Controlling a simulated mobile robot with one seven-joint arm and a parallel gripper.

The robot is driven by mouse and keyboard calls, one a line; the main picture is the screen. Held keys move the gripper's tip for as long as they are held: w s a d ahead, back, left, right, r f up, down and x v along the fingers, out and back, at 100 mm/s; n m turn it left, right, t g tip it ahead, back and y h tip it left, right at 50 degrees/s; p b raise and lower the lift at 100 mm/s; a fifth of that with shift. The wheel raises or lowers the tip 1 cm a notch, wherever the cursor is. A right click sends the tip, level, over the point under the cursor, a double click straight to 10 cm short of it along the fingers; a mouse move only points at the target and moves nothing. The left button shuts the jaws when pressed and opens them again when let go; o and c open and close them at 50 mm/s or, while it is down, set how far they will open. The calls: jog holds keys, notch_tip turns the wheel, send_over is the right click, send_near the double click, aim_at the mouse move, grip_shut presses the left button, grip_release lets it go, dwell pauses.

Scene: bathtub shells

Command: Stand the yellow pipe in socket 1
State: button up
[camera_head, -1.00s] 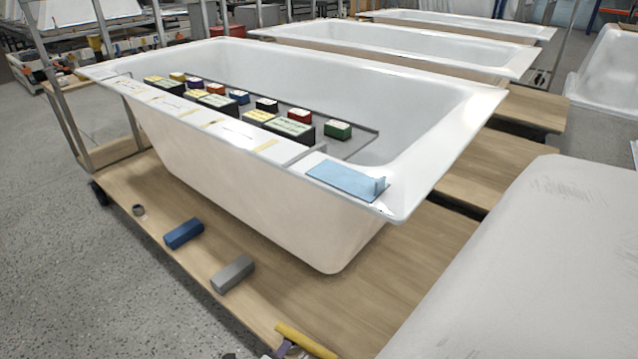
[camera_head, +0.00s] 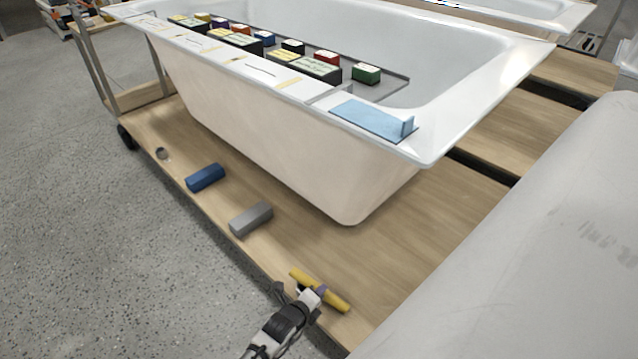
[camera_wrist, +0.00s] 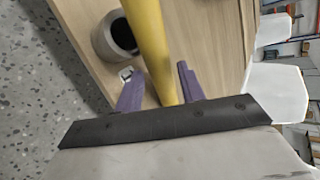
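The yellow pipe (camera_head: 334,301) shows beside the front edge of the wooden deck in the head view, slanting down to the right. I cannot tell whether it rests on the deck. My gripper (camera_head: 318,291) is at its middle. The sockets carry no number I can read, so I cannot tell which is socket 1.

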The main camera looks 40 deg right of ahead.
jog(key=x, duration=0.3)
jog(key=shift+d+f+b, duration=0.15)
jog(key=shift+d+b, duration=0.05)
jog(key=shift+b, duration=0.1)
grip_shut()
